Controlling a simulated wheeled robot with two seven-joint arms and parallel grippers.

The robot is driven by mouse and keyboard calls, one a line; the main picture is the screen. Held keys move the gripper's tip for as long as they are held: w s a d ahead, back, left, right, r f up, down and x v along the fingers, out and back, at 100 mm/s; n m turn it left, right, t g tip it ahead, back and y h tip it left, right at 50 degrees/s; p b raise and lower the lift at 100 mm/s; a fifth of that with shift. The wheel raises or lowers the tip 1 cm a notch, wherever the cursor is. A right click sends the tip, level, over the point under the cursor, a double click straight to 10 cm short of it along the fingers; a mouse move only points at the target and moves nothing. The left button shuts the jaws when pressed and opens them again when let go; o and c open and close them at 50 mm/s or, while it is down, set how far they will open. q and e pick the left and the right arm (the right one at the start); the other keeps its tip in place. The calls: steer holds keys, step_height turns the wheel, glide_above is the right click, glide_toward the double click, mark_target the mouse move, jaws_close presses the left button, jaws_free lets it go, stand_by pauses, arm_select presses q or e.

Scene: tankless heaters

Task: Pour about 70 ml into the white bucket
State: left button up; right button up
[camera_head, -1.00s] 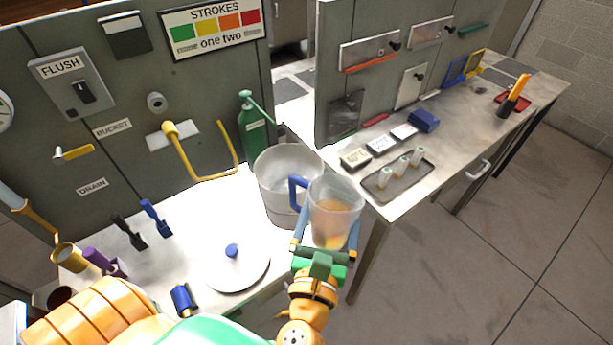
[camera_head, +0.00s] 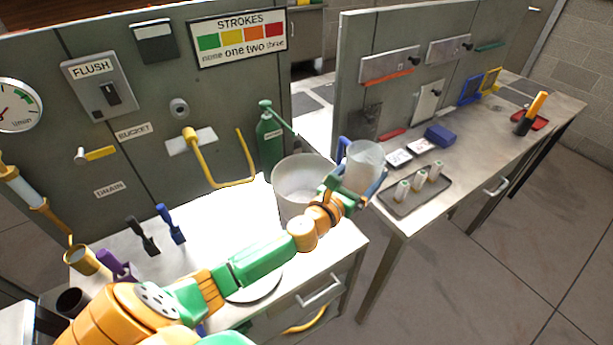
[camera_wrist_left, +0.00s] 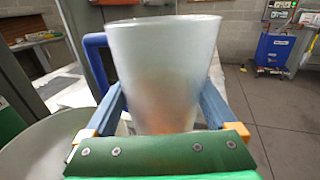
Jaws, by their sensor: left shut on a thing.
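My left gripper (camera_head: 361,187) is shut on a translucent jug (camera_head: 366,160) with a blue handle (camera_head: 342,146). The jug is upright, just right of the bucket and apart from it in the head view. In the left wrist view the jug (camera_wrist_left: 165,70) stands between the fingers, with a faint orange tint low inside. The bucket's rim (camera_wrist_left: 45,132) shows at the lower left there. The liquid level is unclear. My right gripper is not in view.
A green bottle (camera_head: 269,140) stands behind the bucket. A white lid (camera_head: 255,290) lies partly under my arm. A tray of small vials (camera_head: 415,190) is on the right bench. A gap separates the two benches.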

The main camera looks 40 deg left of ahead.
arm_select(q)
steer(key=shift+r, duration=0.1)
steer(key=shift+s+a+n, duration=0.1)
steer(key=shift+n, duration=0.3)
